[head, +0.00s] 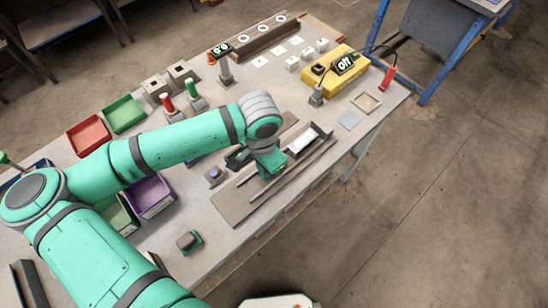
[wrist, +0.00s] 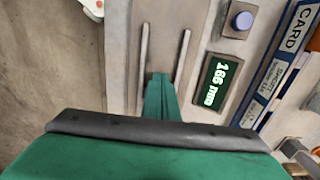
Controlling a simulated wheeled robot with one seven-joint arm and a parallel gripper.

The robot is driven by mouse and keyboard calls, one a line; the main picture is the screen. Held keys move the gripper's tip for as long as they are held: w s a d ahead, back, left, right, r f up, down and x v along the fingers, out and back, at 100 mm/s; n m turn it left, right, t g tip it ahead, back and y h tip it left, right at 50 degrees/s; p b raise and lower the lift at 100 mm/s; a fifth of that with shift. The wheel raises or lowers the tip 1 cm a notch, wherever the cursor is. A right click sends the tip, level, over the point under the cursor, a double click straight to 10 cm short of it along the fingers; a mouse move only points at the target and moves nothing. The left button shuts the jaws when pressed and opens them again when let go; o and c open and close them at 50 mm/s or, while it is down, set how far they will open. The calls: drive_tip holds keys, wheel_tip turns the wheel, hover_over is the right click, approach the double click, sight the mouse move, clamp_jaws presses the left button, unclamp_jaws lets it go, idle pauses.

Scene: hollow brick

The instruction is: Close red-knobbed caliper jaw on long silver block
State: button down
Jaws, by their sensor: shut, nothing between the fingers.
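My gripper (head: 268,170) is shut and empty, low over a long flat plate (head: 232,208) on the bench. In the wrist view my green fingers (wrist: 160,78) are together, pointing down between two long thin rails; a left rail (wrist: 144,42) and a right rail (wrist: 183,55). A display reading 166 mm (wrist: 214,83) is beside the right rail. A pale, silvery block (head: 302,140) lies in a dark holder beyond the gripper, but I cannot tell whether it is the long silver block. No red-knobbed jaw can be made out by the rails; my gripper and arm hide part of this area.
A blue-purple button (wrist: 241,20) is near the display. Red (head: 88,135) and green (head: 124,113) bins stand left, a purple bin (head: 150,198) below my arm. Red-topped (head: 166,101) and green-topped (head: 191,88) posts stand behind my arm. A yellow box (head: 334,75) stands at the back right.

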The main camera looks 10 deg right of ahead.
drive_tip(key=shift+w+d, duration=0.75)
drive_tip(key=shift+d, duration=0.35)
drive_tip(key=shift+w+d, duration=0.8)
drive_tip(key=shift+d, duration=0.3)
drive_tip(key=shift+w+d, duration=0.75)
drive_tip(key=shift+d, duration=0.35)
drive_tip(key=shift+a, duration=0.15)
idle(0.4)
drive_tip(key=shift+s+a, duration=0.55)
drive_tip(key=shift+a, duration=0.2)
wheel_tip(320, 180, up, 8)
idle(0.9)
idle(0.5)
